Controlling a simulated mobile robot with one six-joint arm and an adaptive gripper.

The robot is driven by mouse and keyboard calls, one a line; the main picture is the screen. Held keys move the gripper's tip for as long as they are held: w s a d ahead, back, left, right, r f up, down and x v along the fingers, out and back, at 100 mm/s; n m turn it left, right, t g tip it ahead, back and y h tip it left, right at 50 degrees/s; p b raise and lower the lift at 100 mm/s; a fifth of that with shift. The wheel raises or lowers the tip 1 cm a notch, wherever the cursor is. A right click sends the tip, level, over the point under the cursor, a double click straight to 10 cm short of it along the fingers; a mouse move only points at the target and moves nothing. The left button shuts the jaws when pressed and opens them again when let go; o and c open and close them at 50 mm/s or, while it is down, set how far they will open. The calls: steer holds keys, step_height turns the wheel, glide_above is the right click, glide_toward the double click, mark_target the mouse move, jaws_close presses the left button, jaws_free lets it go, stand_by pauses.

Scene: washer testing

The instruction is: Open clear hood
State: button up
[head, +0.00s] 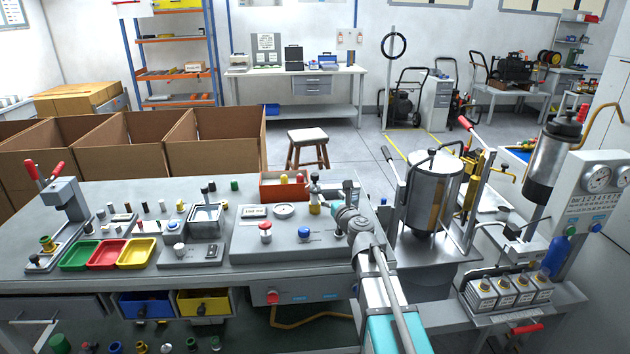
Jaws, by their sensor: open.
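A small grey station (196,240) stands on the bench left of centre. On it is a box-like cover with a glassy, pale top (206,213), which looks like the clear hood; it seems lowered, though its edges are too small to make out. A dark upright knob or lever shows at its back. My arm reaches in from the bottom right, and my gripper (318,190) is over the larger grey console (290,238), well to the right of the hood and apart from it. The gripper is open and appears empty; its fingertips are small and partly blend with fittings behind.
Green, red and yellow trays (139,251) lie left of the station, with a red-handled press (62,200) beyond. A red box (283,188) stands behind the console. A metal cylinder (434,190) stands right of my arm. Small loose parts dot the bench.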

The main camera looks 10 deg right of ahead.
mark_target(316, 178)
stand_by(0.3)
steer(key=x, duration=1.3)
steer(key=shift+w+a, duration=0.2)
steer(key=shift+w, duration=0.15)
jaws_close()
